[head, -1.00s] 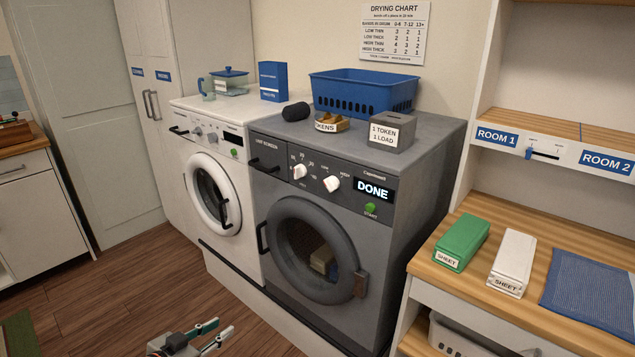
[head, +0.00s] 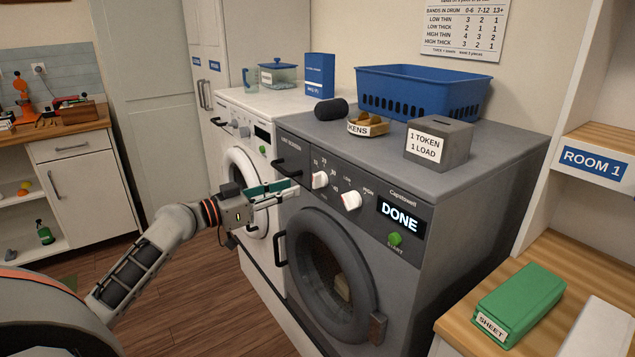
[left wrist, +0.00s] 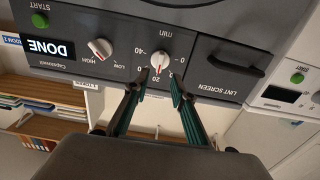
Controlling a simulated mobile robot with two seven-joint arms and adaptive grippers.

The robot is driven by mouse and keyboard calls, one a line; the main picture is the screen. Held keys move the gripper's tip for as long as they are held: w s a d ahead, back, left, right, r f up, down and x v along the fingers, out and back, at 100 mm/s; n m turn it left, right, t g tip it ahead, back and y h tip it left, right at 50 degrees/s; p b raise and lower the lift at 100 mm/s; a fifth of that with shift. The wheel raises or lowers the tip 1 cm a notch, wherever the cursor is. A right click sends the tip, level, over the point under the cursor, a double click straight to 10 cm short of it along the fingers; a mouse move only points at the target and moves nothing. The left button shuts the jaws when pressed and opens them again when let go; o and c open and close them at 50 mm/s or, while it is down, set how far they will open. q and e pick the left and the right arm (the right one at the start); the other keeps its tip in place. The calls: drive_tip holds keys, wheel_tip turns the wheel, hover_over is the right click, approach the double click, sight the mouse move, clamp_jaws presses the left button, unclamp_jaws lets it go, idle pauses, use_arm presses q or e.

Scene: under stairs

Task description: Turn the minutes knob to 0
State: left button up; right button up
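The minutes knob (head: 320,179) is white and sits left on the dark dryer's panel. It also shows in the left wrist view (left wrist: 159,61), upside down, under the word "min", with numbers around it. I cannot read its exact setting. My left gripper (head: 291,191) is open and empty, just left of the knob in the head view. In the left wrist view its two green fingers (left wrist: 157,88) point toward the knob, one to each side below it, apparently not touching it. The HIGH/LOW knob (head: 351,201) is right of it. My right gripper is out of view.
The dryer's display (head: 399,211) reads DONE, above a green START button (head: 395,239). The lint screen handle (head: 286,168) juts out close to my left fingers. A white washer (head: 240,125) stands at left; a wooden shelf is at right.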

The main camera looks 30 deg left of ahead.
sight(313, 181)
use_arm(q)
drive_tip(key=shift+p+x, duration=0.65)
drive_tip(key=shift+x, duration=2.8)
clamp_jaws()
